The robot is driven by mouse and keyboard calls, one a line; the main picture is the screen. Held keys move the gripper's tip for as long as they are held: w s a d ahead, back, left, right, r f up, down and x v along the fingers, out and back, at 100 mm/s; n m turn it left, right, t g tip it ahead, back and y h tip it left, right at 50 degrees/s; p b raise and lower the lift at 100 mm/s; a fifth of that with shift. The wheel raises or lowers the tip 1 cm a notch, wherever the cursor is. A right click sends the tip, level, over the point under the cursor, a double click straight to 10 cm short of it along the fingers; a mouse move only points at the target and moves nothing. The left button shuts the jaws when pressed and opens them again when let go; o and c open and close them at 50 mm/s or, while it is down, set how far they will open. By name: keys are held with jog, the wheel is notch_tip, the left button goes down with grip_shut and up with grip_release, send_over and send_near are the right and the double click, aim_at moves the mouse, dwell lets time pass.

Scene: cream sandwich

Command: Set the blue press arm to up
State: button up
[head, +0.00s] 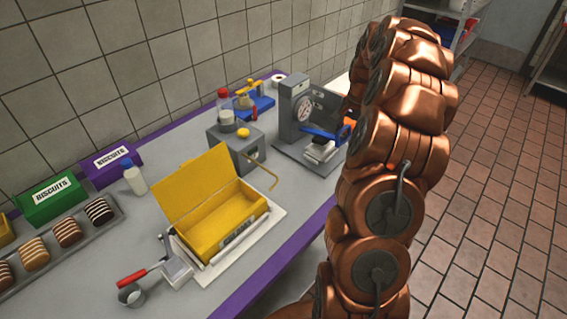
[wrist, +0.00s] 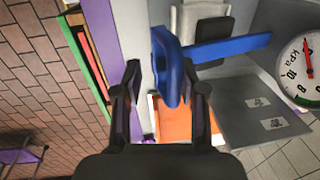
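The blue press arm (head: 320,134) shows in the head view on the grey press with a round dial (head: 303,108). It lies roughly level there. In the wrist view the blue press arm (wrist: 228,47) runs from a rounded handle at its left end toward the kPa dial (wrist: 304,68) at right. My gripper (wrist: 167,82) is open, with its fingers on either side of the handle. The handle is close to the right finger; I cannot tell if they touch. In the head view my copper arm hides the gripper.
An orange block (wrist: 176,118) lies beyond the fingers. A yellow open box (head: 215,228), a grey box with a bent yellow rod (head: 238,150) and a red-handled tool (head: 140,276) stand on the purple-edged counter. Biscuit boxes (head: 52,199) line the wall.

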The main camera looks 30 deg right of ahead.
jog(key=shift+s+f+t, duration=0.25)
jog(key=shift+f+t, duration=0.15)
jog(key=shift+f, duration=0.2)
notch_tip(320, 180, up, 7)
jog(key=s+b, duration=0.1)
jog(key=b, duration=0.1)
jog(key=s+a+n+g+b, duration=0.1)
jog(key=s+a+n, duration=0.3)
jog(key=a, duration=0.9)
jog(key=s+a+r+n+g+y+b, duration=0.1)
jog(key=s+a+n+b, duration=0.1)
jog(key=a, duration=1.2)
jog(key=shift+s+n, duration=0.9)
jog(key=shift+n, duration=0.3)
jog(key=shift+c, duration=0.2)
